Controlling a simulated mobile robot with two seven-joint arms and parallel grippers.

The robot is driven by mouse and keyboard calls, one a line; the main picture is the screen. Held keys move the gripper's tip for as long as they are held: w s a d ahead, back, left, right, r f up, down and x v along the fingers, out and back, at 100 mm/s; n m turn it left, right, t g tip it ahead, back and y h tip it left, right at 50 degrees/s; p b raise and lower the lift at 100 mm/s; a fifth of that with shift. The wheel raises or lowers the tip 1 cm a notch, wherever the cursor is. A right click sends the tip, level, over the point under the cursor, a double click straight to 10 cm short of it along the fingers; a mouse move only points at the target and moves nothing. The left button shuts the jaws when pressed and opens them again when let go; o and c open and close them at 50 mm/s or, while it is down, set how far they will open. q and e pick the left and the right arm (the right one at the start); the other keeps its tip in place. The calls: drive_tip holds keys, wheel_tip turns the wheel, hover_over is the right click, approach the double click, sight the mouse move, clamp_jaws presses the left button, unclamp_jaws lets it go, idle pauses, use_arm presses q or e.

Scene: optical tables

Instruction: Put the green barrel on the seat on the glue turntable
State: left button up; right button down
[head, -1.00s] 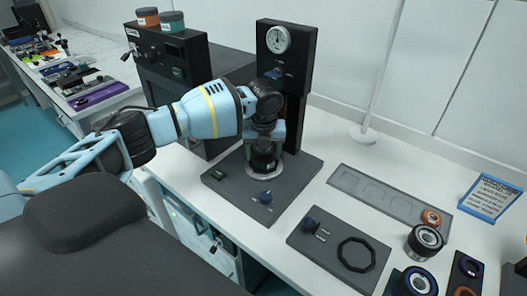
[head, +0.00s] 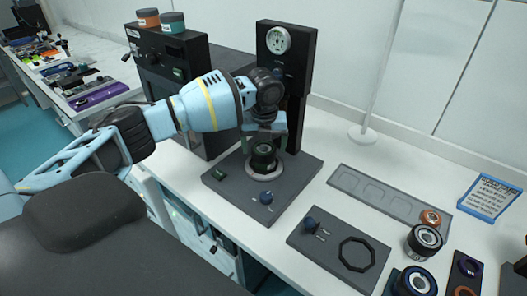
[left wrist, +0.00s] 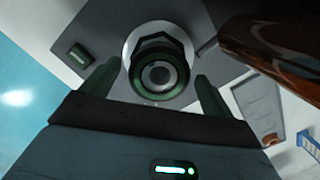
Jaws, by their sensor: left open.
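The green barrel (head: 263,155) looks dark and short. It stands upright on the pale round seat of the glue turntable (head: 264,173). My left gripper (head: 264,133) is just above the barrel, pointing down, open and apart from it as far as I can see. In the left wrist view the barrel (left wrist: 160,75) shows end-on with a green rim, between the two spread fingers, over the pale seat (left wrist: 130,42). My right gripper is not in view.
A dark press column with a dial gauge (head: 278,40) stands behind the turntable. A blue knob (head: 266,197) and a green switch (head: 219,174) sit on the base. A grey tray (head: 375,195), a plate with an octagonal ring (head: 357,254) and several barrels lie to the right.

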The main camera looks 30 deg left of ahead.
use_arm(q)
wheel_tip(320, 180, up, 9)
drive_tip(key=shift+s+d, duration=0.3)
drive_tip(key=shift+s, duration=0.15)
drive_tip(key=shift+c, duration=0.5)
